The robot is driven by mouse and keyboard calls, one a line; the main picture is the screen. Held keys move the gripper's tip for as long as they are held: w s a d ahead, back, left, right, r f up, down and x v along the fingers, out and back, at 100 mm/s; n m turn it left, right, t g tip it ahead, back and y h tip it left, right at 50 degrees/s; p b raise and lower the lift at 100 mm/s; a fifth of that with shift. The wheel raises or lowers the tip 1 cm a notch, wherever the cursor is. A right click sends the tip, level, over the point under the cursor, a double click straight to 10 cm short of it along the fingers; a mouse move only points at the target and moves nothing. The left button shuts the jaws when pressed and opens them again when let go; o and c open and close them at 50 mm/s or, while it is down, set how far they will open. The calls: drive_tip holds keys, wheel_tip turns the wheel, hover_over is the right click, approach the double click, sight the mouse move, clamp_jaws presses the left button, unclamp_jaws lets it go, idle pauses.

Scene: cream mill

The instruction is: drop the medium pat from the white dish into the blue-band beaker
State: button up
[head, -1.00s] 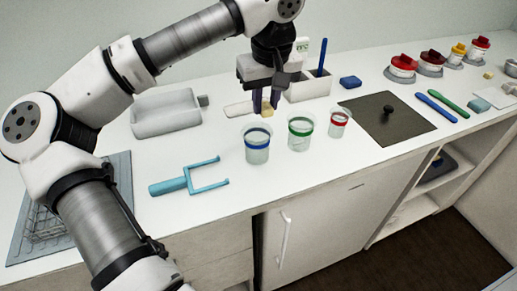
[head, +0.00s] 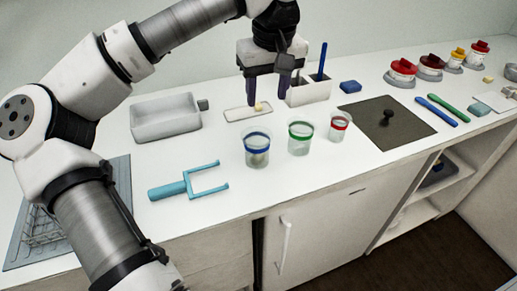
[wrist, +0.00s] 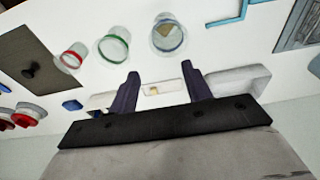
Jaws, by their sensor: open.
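My gripper (head: 266,100) is open and empty, raised above the counter behind the beakers. In the wrist view its fingers (wrist: 163,74) stand wide apart with nothing between them. The blue-band beaker (head: 258,136) stands upright on the counter; in the wrist view (wrist: 182,47) a yellowish pat (wrist: 166,31) lies inside it. The white dish (head: 236,115) is a shallow tray behind the beakers, below the gripper. One small pale-yellow pat (head: 259,106) lies at its right part. I cannot tell the pats' sizes apart with certainty.
The green-band beaker (head: 300,145) and red-band beaker (head: 339,132) stand to the right. A white bin (head: 166,128) is at the back left, a blue forked tool (head: 170,189) in front. A dark plate (head: 405,132) lies right.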

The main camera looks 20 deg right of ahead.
wheel_tip(320, 180, up, 10)
drive_tip(key=s, duration=0.1)
drive_tip(key=shift+s, duration=0.3)
